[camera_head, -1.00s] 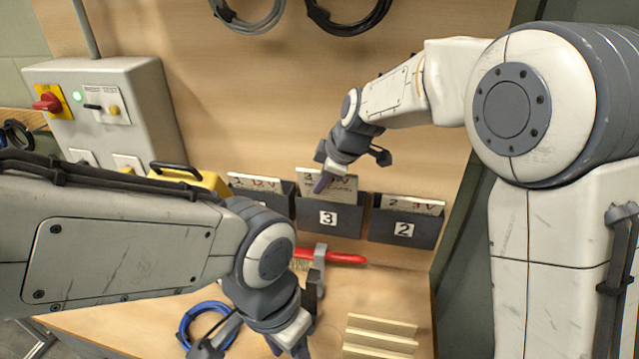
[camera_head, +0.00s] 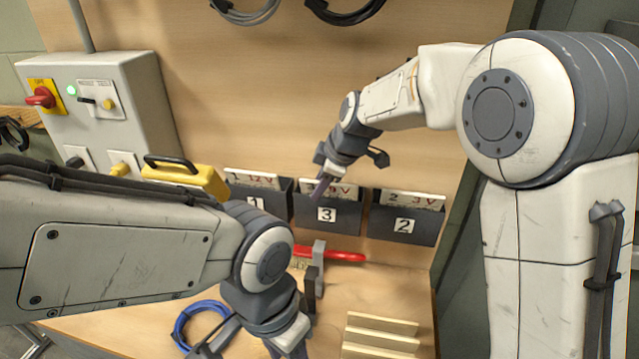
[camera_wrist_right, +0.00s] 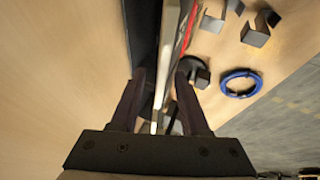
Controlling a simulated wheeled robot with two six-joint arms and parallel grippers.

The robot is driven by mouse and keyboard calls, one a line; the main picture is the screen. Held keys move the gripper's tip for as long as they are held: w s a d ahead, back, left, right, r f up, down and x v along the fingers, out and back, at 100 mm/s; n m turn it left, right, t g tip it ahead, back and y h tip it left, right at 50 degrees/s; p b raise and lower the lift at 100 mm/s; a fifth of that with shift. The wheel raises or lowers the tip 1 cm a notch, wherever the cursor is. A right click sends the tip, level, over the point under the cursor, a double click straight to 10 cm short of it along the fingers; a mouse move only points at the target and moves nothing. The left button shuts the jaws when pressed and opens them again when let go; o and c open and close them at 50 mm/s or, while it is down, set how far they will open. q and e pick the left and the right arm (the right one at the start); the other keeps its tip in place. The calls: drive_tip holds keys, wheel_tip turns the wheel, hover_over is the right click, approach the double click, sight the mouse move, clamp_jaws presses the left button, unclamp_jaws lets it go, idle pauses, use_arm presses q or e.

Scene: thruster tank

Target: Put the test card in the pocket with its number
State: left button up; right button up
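A white test card (camera_head: 347,189) with red and dark writing stands in the black pocket marked 3 (camera_head: 345,215), its upper part above the rim. My right gripper (camera_head: 322,190) is at the left part of this card. In the right wrist view its two fingers (camera_wrist_right: 160,85) are spread, one on each side of a thin pale card edge, with gaps visible. The pocket marked 1 (camera_head: 278,204) holds a card (camera_head: 255,178), and the pocket marked 2 (camera_head: 420,225) holds another (camera_head: 412,200). My left gripper (camera_head: 287,345) is low over the bench; its fingertips are partly cut off.
A red-handled tool (camera_head: 340,256) and a grey bracket (camera_head: 318,255) are below the pockets. A yellow case (camera_head: 190,177) and a grey switch box (camera_head: 120,100) are at left.

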drive_tip(key=b+v, duration=0.2)
drive_tip(key=v, duration=0.8)
drive_tip(key=shift+r, duration=0.2)
drive_tip(key=shift+s, duration=0.1)
drive_tip(key=s+d+f+m+g+h, duration=0.1)
drive_tip(key=s+f+m, duration=0.2)
drive_tip(key=s, duration=0.7)
drive_tip(key=s+f+m+g+h, duration=0.1)
drive_tip(key=s+f+m+g, duration=0.1)
drive_tip(key=s+f, duration=0.5)
drive_tip(key=s+d+f+m+g, duration=0.1)
drive_tip(key=s+f+m, duration=0.3)
drive_tip(key=s, duration=0.9)
drive_tip(key=shift+s+d+f+g+h, duration=0.3)
drive_tip(key=shift+f+h, duration=0.1)
drive_tip(key=shift+f, duration=0.4)
